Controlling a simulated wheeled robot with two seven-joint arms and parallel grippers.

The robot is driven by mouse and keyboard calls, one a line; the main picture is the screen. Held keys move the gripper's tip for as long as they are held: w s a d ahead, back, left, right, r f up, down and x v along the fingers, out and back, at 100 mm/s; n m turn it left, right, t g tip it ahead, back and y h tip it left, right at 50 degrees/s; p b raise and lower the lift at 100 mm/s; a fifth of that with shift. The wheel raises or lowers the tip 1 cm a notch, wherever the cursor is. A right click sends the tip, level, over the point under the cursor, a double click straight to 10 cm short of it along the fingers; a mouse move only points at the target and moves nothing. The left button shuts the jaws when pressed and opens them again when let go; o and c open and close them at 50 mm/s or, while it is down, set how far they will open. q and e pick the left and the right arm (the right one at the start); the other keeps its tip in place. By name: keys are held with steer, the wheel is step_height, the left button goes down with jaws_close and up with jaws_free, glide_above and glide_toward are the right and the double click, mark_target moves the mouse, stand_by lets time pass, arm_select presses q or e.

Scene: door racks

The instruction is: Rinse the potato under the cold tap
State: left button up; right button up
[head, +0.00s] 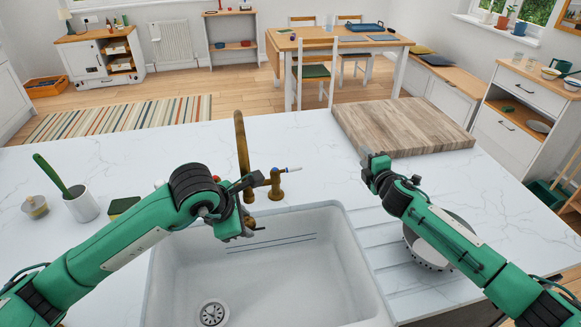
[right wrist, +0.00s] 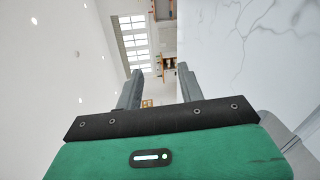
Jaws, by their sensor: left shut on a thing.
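The brass tap (head: 242,145) stands behind the white sink (head: 345,250). A lever with a blue tip (head: 293,169) is on its right, and a red tip (head: 216,178) shows on its left. My left gripper (head: 243,236) points down over the back of the sink, near the tap's base. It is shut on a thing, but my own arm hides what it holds. I cannot make out the potato in either view. My right gripper (head: 366,160) is above the worktop, by the wooden board's front left corner. In the right wrist view its fingers (right wrist: 159,88) are apart and empty.
A round pierced bowl (head: 427,254) stands on the draining grooves, partly under my right arm. The wooden board (head: 400,125) lies at the back right. A white pot with a green-handled brush (head: 82,205), a small jar (head: 35,207) and a sponge (head: 123,206) stand at the left.

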mark_target(296, 170)
steer(key=s+a+f+n+g+y, duration=0.15)
steer(key=s+a, duration=0.25)
steer(key=a, duration=0.4)
steer(key=s+a+f+n+g+y, duration=0.1)
steer(key=s+a+f+g+y, duration=0.15)
steer(key=a, duration=0.45)
steer(key=shift+n+y, duration=0.25)
steer(key=shift+y, duration=0.15)
steer(key=x, duration=0.7)
steer(key=r+x, duration=0.1)
steer(key=x, duration=0.3)
steer(key=shift+w+a, duration=0.1)
steer(key=shift+a, duration=0.3)
jaws_close()
